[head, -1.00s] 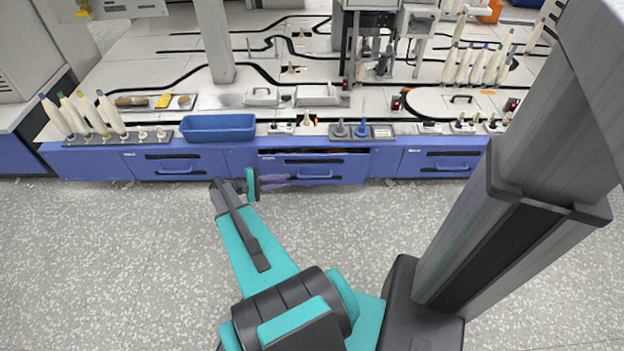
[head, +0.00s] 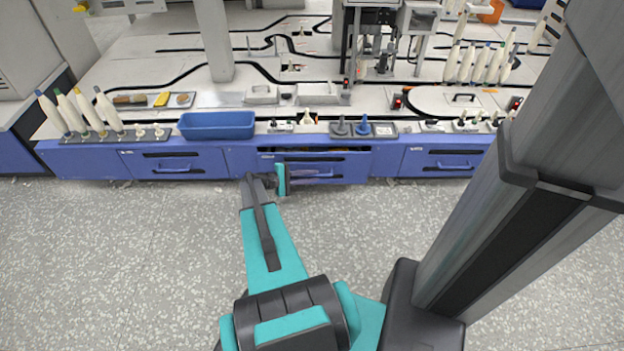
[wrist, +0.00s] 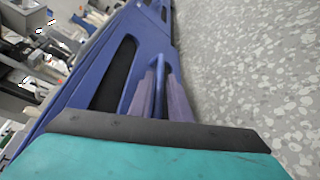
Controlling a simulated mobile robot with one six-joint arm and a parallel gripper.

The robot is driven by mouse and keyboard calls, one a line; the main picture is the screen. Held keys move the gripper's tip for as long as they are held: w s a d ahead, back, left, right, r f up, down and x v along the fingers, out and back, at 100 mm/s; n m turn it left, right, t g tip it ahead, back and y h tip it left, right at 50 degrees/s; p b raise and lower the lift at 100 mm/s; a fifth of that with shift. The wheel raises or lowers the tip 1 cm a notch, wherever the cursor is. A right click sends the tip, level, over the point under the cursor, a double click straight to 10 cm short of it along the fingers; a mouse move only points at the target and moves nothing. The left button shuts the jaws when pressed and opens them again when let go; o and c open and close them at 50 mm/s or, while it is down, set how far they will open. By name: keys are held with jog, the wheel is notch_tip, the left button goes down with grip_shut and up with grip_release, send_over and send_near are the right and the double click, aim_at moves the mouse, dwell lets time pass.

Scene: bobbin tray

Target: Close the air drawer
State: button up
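The blue middle drawer (head: 349,169) in the bench front is slightly open, with a dark gap along its top edge; I take it as the air drawer, though its label is too small to read. Its blue bar handle (wrist: 159,69) shows in the wrist view, beside a dark slot in the front. My gripper (head: 318,178) is at the drawer front, pointing right along it. In the wrist view its two purplish fingers (wrist: 163,95) are apart, close to the handle. I cannot tell whether they touch it. Part of the drawer front is hidden behind my gripper.
Blue drawers on the left (head: 174,163) and right (head: 440,163) look shut. A blue bin (head: 217,125), bobbins (head: 75,112) and small fittings stand on the bench above. The speckled floor (head: 130,260) in front is clear.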

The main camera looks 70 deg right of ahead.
aim_at(307, 168)
jog(key=shift+s+d+f, duration=0.1)
jog(key=shift+s+d, duration=0.2)
jog(key=shift+s, duration=0.1)
grip_shut()
jog(key=shift+w+d, duration=0.1)
jog(key=shift+w+d+p, duration=0.15)
jog(key=shift+w+d, duration=0.1)
jog(key=shift+d, duration=0.4)
jog(key=shift+w+d+p, duration=0.15)
jog(key=shift+w+d, duration=0.1)
jog(key=shift+d, duration=0.4)
jog(key=shift+w+d+p, duration=0.15)
jog(key=shift+w+d, duration=0.1)
jog(key=shift+d, duration=0.4)
